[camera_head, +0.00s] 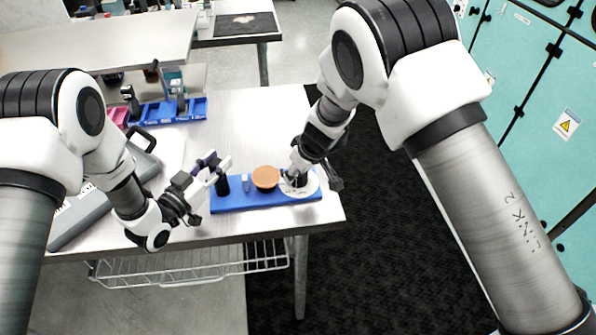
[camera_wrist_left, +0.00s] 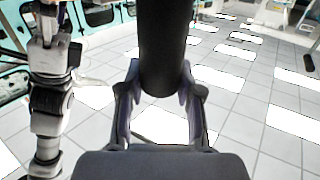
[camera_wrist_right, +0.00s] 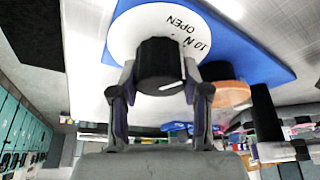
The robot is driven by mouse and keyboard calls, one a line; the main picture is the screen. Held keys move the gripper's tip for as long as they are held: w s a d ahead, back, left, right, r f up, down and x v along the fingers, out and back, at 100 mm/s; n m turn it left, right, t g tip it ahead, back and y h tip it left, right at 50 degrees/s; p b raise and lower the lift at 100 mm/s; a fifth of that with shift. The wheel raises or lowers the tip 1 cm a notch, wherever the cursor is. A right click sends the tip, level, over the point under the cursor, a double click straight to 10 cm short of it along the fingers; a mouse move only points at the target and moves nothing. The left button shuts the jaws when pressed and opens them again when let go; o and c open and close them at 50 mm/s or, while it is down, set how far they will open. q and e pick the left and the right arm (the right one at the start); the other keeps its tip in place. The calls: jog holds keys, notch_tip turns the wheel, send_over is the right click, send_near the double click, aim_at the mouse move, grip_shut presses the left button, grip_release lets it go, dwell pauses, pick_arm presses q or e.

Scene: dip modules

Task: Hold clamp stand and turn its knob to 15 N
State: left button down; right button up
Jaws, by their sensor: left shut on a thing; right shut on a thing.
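The clamp stand has a blue base (camera_head: 235,204) lying along the front right of the table. A black post (camera_head: 222,186) stands at its left end. My left gripper (camera_head: 216,172) is shut around this post, which fills its fingers in the left wrist view (camera_wrist_left: 163,50). At the base's right end is a white dial (camera_head: 312,187) with a black knob (camera_wrist_right: 160,62). My right gripper (camera_wrist_right: 160,88) is shut on the knob, with a finger on either side. "10 N" and "OPEN" show on the dial in the right wrist view; other marks are hidden. A white line shows on the knob.
A brown round pad (camera_head: 266,177) and a small grey piece (camera_head: 246,182) stand on the base between post and dial. A grey case-like object (camera_head: 92,208) lies to the left. A blue tray (camera_head: 168,112) sits at the back. The table's middle is clear.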

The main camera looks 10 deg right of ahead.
jog(key=shift+m+h, duration=0.4)
jog(key=shift+m, duration=0.8)
jog(key=shift+f, duration=0.1)
jog(key=o, duration=1.1)
jog(key=shift+o, duration=0.2)
